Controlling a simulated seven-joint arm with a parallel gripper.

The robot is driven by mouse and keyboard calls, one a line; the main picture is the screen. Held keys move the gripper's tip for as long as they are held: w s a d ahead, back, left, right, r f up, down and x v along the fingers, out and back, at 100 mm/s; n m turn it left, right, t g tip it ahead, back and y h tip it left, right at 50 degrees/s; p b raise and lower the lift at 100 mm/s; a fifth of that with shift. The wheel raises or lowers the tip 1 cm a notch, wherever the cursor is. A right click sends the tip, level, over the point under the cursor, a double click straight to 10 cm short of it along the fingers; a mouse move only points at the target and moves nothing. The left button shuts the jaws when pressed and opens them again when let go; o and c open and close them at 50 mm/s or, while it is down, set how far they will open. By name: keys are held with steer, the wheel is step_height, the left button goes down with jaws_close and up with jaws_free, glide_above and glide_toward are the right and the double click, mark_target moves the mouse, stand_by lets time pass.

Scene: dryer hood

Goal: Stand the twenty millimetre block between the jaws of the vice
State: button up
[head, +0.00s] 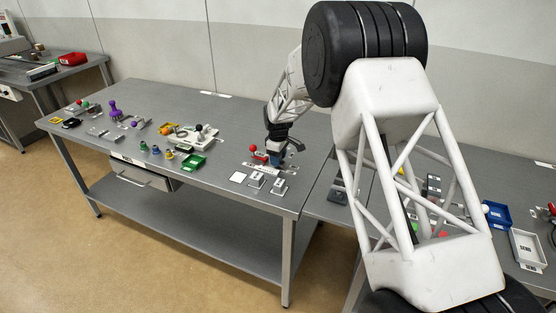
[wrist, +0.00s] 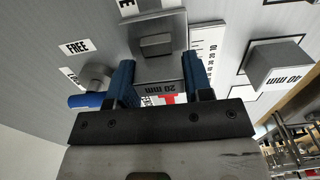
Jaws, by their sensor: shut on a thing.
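My gripper (head: 275,157) points down over the near right part of the long grey table. In the wrist view, its two blue fingers (wrist: 160,80) are shut on the twenty millimetre block (wrist: 170,88), a grey block with "20 mm" on its face. A smaller square grey piece (wrist: 157,43) shows just beyond that face; I cannot tell whether it belongs to the block. A red ball-ended lever (head: 252,148) stands just left of the gripper, apparently at the vice. The vice jaws are mostly hidden, so I cannot tell whether the block is between them.
A grey block marked "40 mm" (wrist: 275,62) stands on an outlined square at the right of the wrist view. A "FREE" label (wrist: 75,47) is at the left.

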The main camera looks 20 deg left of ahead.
steer(key=shift+r, duration=0.5)
steer(key=shift+s+r, duration=0.1)
steer(key=shift+r, duration=0.8)
steer(key=s+d, duration=0.3)
steer(key=s, duration=0.1)
steer(key=s+d+r, duration=0.1)
steer(key=s+d, duration=0.2)
steer(key=s, duration=0.1)
steer(key=s+d, duration=0.3)
steer(key=s, duration=0.2)
steer(key=shift+r, duration=0.15)
steer(key=shift+d, duration=0.1)
steer(key=shift+w, duration=0.15)
steer(key=shift+w+d+r+m, duration=0.2)
steer(key=shift+w+d+m, duration=0.45)
steer(key=shift+m, duration=0.15)
steer(key=w+d+r+m, duration=0.4)
steer(key=w+d+m, duration=0.7)
steer(key=d+m, duration=0.5)
steer(key=shift+w, duration=0.2)
steer(key=shift+f, duration=0.15)
